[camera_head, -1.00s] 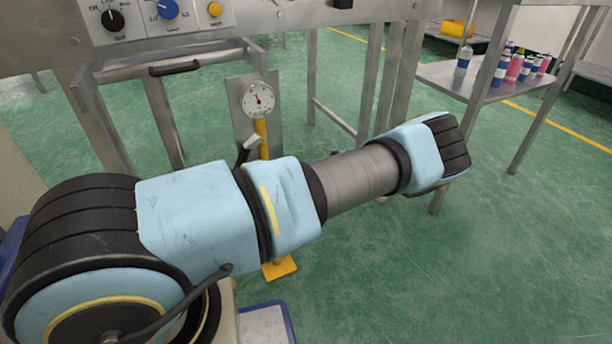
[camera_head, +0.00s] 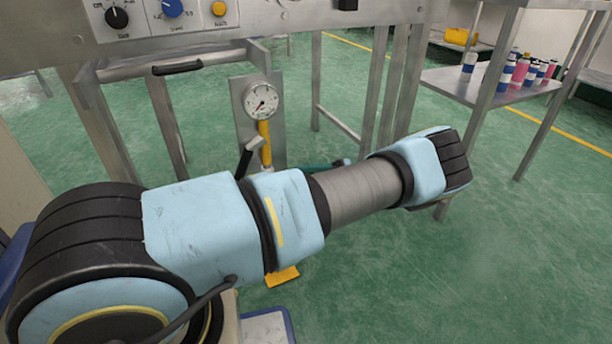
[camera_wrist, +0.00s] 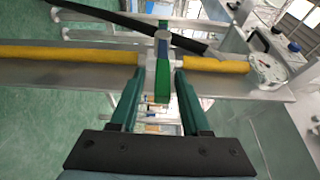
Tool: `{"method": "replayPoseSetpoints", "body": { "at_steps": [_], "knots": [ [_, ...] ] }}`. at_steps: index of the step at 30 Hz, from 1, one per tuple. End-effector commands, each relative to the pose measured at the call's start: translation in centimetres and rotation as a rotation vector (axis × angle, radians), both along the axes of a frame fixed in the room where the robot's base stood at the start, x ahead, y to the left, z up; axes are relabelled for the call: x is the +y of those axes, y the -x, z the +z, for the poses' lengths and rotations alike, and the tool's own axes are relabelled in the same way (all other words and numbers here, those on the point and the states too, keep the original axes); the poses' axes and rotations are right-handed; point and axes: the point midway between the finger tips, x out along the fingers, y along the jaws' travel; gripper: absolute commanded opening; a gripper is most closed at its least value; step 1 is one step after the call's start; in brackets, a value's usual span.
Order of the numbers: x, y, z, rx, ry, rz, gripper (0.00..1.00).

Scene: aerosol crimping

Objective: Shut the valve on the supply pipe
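The yellow supply pipe (camera_wrist: 70,53) runs across the wrist view on a grey plate. A green valve handle (camera_wrist: 162,76) stands across the pipe at a pale fitting. My gripper (camera_wrist: 155,78) is open, its two dark teal fingers on either side of the green handle, with gaps visible; contact is not clear. In the head view, the pipe (camera_head: 265,143) stands upright under a round gauge (camera_head: 262,101). My arm covers the valve handle there. A teal piece, seemingly my gripper (camera_head: 318,167), shows just beyond the arm.
A black bar (camera_wrist: 130,18) with a pale end runs close beside the pipe in the wrist view. A control panel (camera_head: 175,14) and steel frame legs (camera_head: 400,90) stand around the pipe. A shelf with spray cans (camera_head: 445,82) is at right. The green floor at right is open.

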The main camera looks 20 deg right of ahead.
Motion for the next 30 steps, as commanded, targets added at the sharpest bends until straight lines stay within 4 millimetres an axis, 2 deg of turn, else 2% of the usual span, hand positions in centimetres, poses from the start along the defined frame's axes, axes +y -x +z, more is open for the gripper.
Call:
{"method": "replayPoseSetpoints", "body": {
  "at_steps": [11, 14, 24, 30],
  "knots": [
    [-0.6, 0.1, 0.0, -0.002, 0.001, -0.001, 0.51],
    [-1.7, 0.2, 0.0, -0.002, 0.001, -0.002, 0.51],
    [-7.7, 1.5, -0.3, -0.001, 0.002, -0.003, 0.51],
    [-9.8, 1.9, -0.3, -0.001, 0.001, -0.002, 0.51]
  ]
}}
